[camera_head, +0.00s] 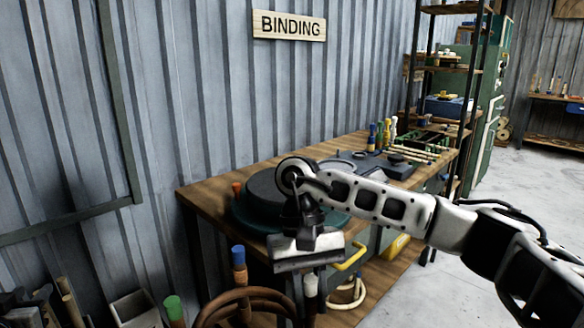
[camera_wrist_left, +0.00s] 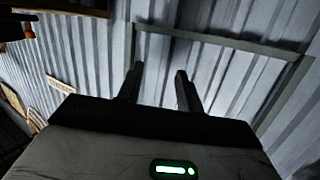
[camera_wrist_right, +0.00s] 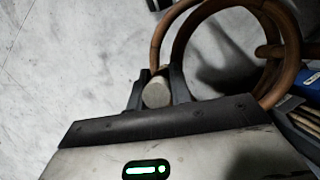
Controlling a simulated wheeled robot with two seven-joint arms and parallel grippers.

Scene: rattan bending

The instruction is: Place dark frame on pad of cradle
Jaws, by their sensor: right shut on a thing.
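My right gripper (camera_head: 308,290) hangs below the bench's front edge in the head view. In the right wrist view its fingers (camera_wrist_right: 157,85) are shut on a pale round-ended piece (camera_wrist_right: 155,94). The brown curved frame (camera_head: 212,312) stands low at the bottom of the head view; its loops (camera_wrist_right: 178,38) rise beside the fingers in the right wrist view. The pale piece appears joined to it, but the join is unclear. A dark round block on a green base (camera_head: 243,218) sits on the bench; I cannot tell whether it is the cradle's pad. My left gripper (camera_wrist_left: 160,90) is open and empty.
The wooden bench (camera_head: 205,196) stands against a corrugated wall, with tools toward its far end. A blue-capped post (camera_head: 238,256) and green-capped post (camera_head: 173,308) stand at the lower left. A yellow handle (camera_head: 352,258) is right of my right gripper. Open floor (camera_head: 455,290) lies at the right.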

